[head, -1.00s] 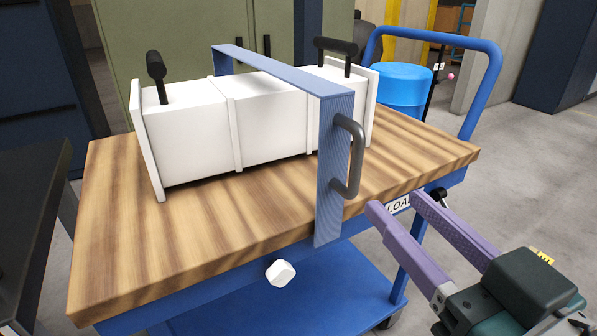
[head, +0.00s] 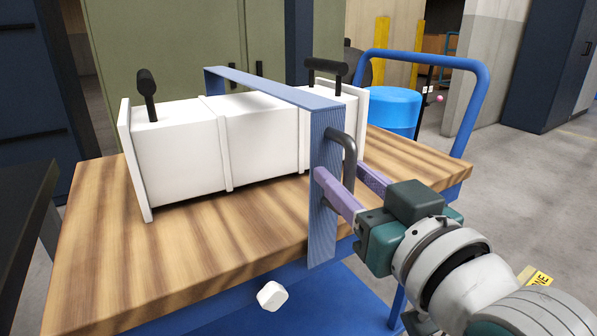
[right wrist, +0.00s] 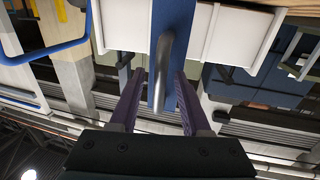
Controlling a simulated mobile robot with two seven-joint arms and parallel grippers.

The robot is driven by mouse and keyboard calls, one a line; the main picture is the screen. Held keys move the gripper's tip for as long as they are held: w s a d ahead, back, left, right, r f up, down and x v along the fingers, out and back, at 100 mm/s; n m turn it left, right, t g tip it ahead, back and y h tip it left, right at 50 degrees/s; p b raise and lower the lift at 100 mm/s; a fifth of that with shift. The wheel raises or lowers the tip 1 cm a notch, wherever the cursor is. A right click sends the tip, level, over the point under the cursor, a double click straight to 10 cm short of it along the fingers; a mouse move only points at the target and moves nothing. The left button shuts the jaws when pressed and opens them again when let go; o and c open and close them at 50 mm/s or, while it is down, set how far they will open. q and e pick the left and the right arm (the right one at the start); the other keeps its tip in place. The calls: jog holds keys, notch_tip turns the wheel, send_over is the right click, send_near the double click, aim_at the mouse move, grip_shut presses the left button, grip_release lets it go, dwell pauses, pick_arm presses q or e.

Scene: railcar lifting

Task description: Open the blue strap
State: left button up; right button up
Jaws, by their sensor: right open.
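The blue strap (head: 323,225) runs over the top of a long white box (head: 178,158) and down its near side past the table edge. A grey bar handle (head: 351,150) stands on the strap's hanging part. My right gripper (head: 346,182) is open at the handle, one purple finger on each side of it. In the right wrist view the handle (right wrist: 162,68) shows between the two open fingers (right wrist: 157,85), with the strap (right wrist: 172,18) behind it. Whether a finger touches the handle I cannot tell. My left gripper is not in view.
The box lies on a wooden-topped cart (head: 235,226) with a blue push rail (head: 473,105) at the right. A white knob (head: 271,296) sits below the front edge. A blue drum (head: 392,108) stands behind. A dark surface (head: 22,205) is at the left.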

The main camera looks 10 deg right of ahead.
jog(key=shift+c, duration=0.2)
grip_shut()
dwell(1.1)
